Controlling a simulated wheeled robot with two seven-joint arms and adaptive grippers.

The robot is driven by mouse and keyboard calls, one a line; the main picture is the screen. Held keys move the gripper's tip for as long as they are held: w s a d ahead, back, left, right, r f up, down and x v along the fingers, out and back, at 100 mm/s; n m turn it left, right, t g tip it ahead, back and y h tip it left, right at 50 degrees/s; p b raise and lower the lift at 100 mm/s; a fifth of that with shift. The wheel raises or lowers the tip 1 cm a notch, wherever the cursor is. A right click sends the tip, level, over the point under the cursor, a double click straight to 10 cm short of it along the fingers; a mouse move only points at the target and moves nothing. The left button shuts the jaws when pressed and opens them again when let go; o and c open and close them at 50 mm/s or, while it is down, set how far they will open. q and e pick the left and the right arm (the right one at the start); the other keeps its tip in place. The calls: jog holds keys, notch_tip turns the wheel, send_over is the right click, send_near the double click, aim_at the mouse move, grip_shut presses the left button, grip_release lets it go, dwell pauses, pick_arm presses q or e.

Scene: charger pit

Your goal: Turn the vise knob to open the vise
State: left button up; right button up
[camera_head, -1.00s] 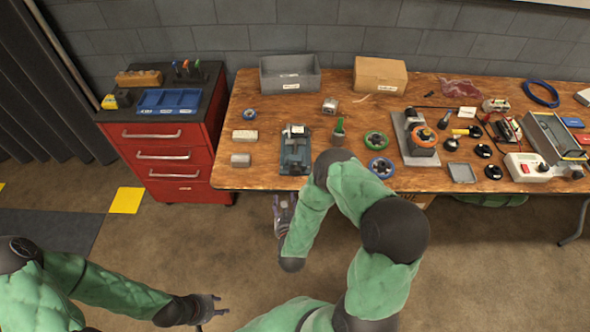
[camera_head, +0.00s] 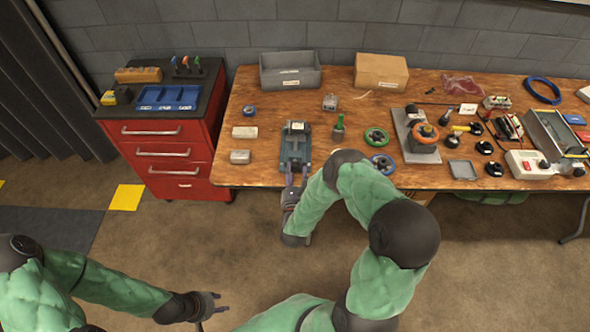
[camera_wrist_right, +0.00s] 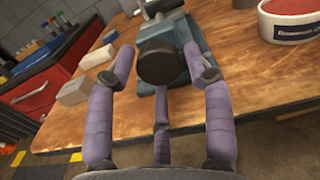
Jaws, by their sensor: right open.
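The blue-grey vise (camera_head: 295,148) stands near the front edge of the wooden table, left of centre. Its dark round knob (camera_wrist_right: 160,55) faces me in the right wrist view. My right gripper (camera_head: 295,178) is at the table's front edge, just in front of the vise. In the right wrist view its purple fingers (camera_wrist_right: 160,72) are spread, one to each side of the knob and one below. I see no clear contact with the knob. My left gripper (camera_head: 221,303) is low over the floor, away from the table, with its fingers apart and empty.
Two pale blocks (camera_head: 242,145) lie left of the vise. A green-handled tool (camera_head: 339,127) and a green ring (camera_head: 376,137) lie right of it. A grey bin (camera_head: 290,72) stands behind. A red tool cabinet (camera_head: 170,158) stands left of the table.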

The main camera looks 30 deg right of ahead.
jog(key=shift+x, duration=1.05)
jog(key=c, duration=0.9)
jog(key=shift+o, duration=0.2)
jog(key=shift+f+n, duration=0.1)
jog(key=shift+n, duration=0.3)
